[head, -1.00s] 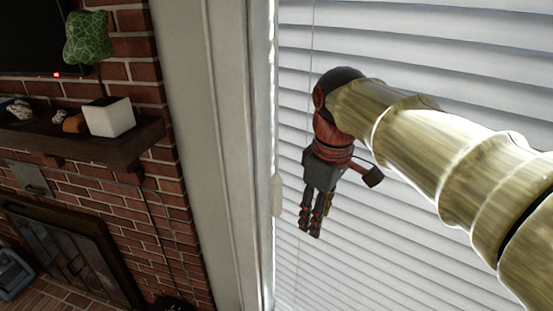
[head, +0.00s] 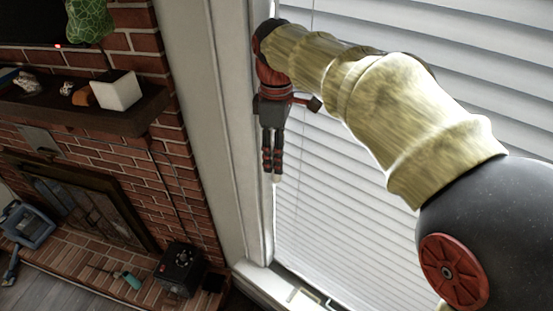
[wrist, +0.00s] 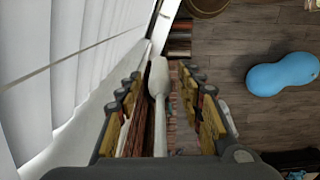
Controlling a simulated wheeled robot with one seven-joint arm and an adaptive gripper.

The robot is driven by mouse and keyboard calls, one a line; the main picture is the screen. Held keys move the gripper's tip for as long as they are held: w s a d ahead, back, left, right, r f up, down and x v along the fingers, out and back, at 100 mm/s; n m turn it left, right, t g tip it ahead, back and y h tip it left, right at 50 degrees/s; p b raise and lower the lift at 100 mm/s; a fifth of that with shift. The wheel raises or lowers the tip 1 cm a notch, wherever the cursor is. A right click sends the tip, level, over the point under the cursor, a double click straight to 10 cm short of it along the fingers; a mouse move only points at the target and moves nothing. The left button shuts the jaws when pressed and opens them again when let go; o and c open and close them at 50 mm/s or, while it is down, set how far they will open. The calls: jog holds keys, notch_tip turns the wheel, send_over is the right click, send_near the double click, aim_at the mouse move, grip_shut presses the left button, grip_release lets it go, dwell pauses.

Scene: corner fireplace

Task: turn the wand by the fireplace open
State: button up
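The white wand (wrist: 158,85) hangs beside the blinds (head: 330,185), close to the window frame. In the wrist view it stands between the two fingers of my gripper (wrist: 160,78), with a gap visible on each side. My gripper is open around the wand and does not appear to press on it. In the head view my gripper (head: 272,168) points down at the left edge of the blinds. Only the pale lower tip of the wand (head: 276,178) shows below the fingers there; the rest is hidden behind them.
The window frame (head: 225,130) is just left of my gripper. Further left are the brick fireplace (head: 95,200) and its mantel shelf (head: 90,115) with a white pot (head: 117,90). A black box (head: 180,270) sits on the hearth. A blue rounded object (wrist: 283,75) lies on the wooden floor.

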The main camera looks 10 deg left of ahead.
jog(key=shift+f, duration=1.15)
jog(key=shift+c, duration=1.2)
jog(key=c, duration=0.7)
grip_shut()
